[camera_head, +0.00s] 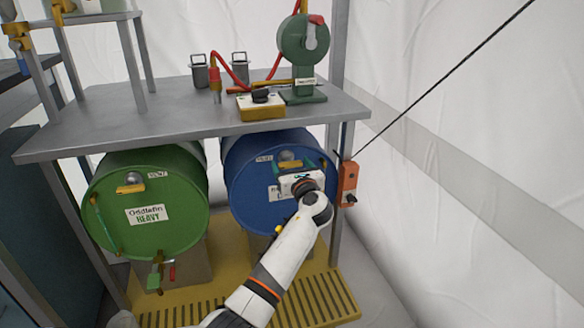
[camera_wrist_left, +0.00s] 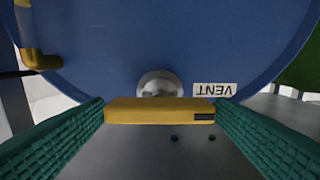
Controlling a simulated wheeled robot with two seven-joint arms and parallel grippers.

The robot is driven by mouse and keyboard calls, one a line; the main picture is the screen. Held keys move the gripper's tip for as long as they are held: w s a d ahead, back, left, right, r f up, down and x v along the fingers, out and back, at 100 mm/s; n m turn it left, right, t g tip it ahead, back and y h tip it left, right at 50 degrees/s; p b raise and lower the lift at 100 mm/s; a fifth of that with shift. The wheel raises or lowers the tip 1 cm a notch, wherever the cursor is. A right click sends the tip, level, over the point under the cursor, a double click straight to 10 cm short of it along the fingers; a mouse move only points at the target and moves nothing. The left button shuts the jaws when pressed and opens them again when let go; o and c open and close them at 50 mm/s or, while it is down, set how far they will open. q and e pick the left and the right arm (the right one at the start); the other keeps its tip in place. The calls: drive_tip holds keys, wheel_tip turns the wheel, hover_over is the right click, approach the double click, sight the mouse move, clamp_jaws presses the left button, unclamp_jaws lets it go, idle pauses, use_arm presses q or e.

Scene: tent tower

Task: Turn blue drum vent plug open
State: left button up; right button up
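The blue drum (camera_head: 250,195) lies on its side under the bench, its round face toward me. Its vent plug (camera_head: 287,155) is a grey knob with a yellow bar near the top of the face. The wrist view shows the plug (camera_wrist_left: 158,84), its yellow bar (camera_wrist_left: 150,110) level across the picture and an upside-down VENT label (camera_wrist_left: 214,90). My left gripper (camera_head: 301,165) is in front of the upper drum face. Its green fingers (camera_wrist_left: 160,102) are spread, one at each end of the bar; contact is unclear. My right gripper is not in view.
A green drum (camera_head: 150,205) with its own vent plug (camera_head: 130,185) lies to the left. The grey bench top (camera_head: 150,110) hangs over both drums. An orange box (camera_head: 348,184) is on the post right of the blue drum. A yellow slatted platform (camera_head: 230,265) is below.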

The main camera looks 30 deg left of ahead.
use_arm(q)
drive_tip(key=c, duration=0.8)
drive_tip(key=shift+o, duration=0.2)
